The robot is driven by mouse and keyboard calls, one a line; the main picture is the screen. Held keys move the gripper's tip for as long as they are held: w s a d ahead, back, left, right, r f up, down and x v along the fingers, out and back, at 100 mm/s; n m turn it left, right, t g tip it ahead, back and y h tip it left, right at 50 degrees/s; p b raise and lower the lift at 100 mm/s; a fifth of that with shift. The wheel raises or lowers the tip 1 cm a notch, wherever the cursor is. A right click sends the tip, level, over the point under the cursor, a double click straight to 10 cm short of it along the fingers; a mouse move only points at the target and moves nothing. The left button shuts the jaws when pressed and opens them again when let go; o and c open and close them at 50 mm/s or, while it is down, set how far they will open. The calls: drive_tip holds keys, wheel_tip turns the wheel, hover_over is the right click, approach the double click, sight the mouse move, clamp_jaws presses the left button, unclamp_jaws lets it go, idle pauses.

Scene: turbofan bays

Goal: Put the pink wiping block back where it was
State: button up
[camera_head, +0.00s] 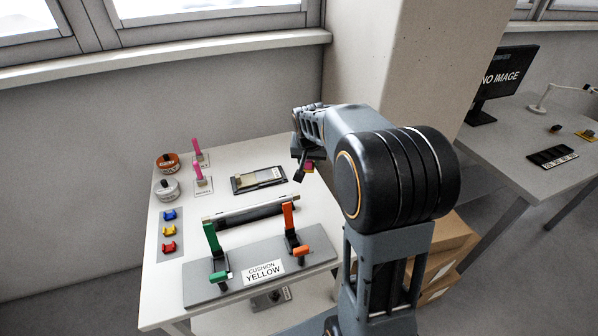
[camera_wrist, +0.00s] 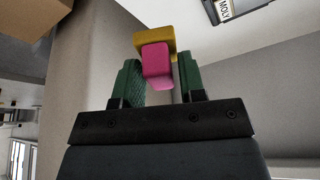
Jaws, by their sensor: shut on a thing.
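My gripper (camera_wrist: 160,85) is shut on the pink wiping block (camera_wrist: 157,65), which sits between the green finger pads in the wrist view. A mustard-yellow part (camera_wrist: 154,40) shows at the block's far end. In the head view my gripper (camera_head: 306,170) is over the right part of the white table, right of a dark tray. A small bit of the pink block (camera_head: 309,167) shows there, mostly hidden by the gripper. Two upright pink pieces stand on small labelled pads at the table's back left, the rear one (camera_head: 197,147) and the front one (camera_head: 201,174).
The dark tray (camera_head: 236,185) lies mid-table. A grey bar (camera_head: 250,212) and a grey plate labelled "CUSHION YELLOW" (camera_head: 200,293), with green and orange clamps, stand in front. Two round jars (camera_head: 167,188) and coloured clips (camera_head: 169,231) are at left. Cardboard boxes (camera_head: 452,240) stand at right.

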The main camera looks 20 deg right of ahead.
drive_tip(key=shift+w+d+f, duration=0.1)
drive_tip(key=shift+w, duration=0.35)
drive_tip(key=w+f+p, duration=0.1)
drive_tip(key=w+f, duration=0.2)
drive_tip(key=w, duration=0.1)
drive_tip(key=w+d+f+p, duration=0.1)
drive_tip(key=w+f, duration=0.1)
drive_tip(key=w, duration=0.2)
drive_tip(key=w+d+f+p, duration=0.1)
drive_tip(key=w+f, duration=0.2)
drive_tip(key=w, duration=0.1)
drive_tip(key=shift+w+d+f, duration=0.1)
drive_tip(key=shift+d+f, duration=0.1)
drive_tip(key=shift+f, duration=0.15)
drive_tip(key=shift+w+f+p, duration=0.3)
drive_tip(key=shift+f+p, duration=0.05)
drive_tip(key=shift+f, duration=0.1)
drive_tip(key=shift+w+d+f, duration=0.1)
drive_tip(key=shift+f, duration=1.5)
drive_tip(key=shift+f, duration=0.1)
drive_tip(key=shift+f, duration=0.15)
drive_tip(key=o, duration=0.9)
